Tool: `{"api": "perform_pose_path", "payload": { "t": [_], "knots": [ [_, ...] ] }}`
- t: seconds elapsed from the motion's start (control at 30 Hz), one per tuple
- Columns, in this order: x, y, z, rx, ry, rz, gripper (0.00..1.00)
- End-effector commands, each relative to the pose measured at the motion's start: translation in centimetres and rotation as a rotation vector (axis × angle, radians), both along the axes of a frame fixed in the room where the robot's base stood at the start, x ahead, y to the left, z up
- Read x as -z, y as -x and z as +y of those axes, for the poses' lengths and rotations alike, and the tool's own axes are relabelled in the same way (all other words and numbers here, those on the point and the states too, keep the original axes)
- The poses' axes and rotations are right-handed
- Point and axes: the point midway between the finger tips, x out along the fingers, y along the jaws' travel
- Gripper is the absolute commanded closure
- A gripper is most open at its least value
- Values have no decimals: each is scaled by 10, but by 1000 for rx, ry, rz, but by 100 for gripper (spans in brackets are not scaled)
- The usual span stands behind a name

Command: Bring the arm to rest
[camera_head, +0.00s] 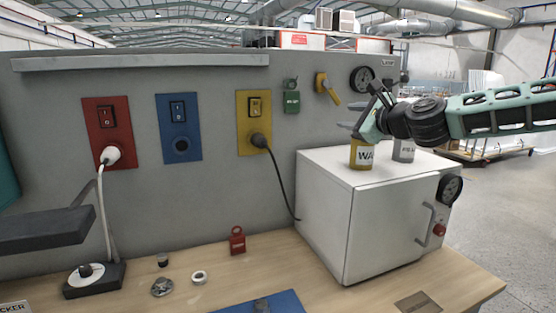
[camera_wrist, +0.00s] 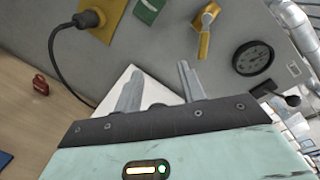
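My gripper (camera_head: 360,108) is at the right, in front of the grey panel and above the white cabinet (camera_head: 325,215). In the wrist view my gripper (camera_wrist: 160,80) shows two grey fingers standing apart, with nothing held between them. The arm reaches in from the right edge. A yellow can (camera_head: 361,155) with a white label stands on the cabinet just below the gripper, its top partly hidden. A grey can (camera_head: 404,151) stands beside it, partly hidden by the arm.
The panel carries red (camera_head: 108,130), blue (camera_head: 179,126) and yellow (camera_head: 254,121) switch plates, a yellow lever (camera_head: 326,86) and a black gauge (camera_head: 361,79). A black cable hangs from the yellow plate. A red padlock (camera_head: 237,241) and small parts lie on the wooden bench.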

Motion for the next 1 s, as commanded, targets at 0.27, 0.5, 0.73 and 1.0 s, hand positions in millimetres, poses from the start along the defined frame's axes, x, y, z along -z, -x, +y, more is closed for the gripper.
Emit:
{"api": "perform_pose_path", "payload": {
  "t": [0.27, 0.5, 0.73, 1.0],
  "knots": [
    [104, 99, 147, -443, 560, 36, 60],
    [191, 234, 194, -932, 1122, -14, 60],
    [226, 353, 161, -1391, 1550, -117, 60],
    [226, 446, 101, -1806, 1779, -250, 60]
  ]
}}
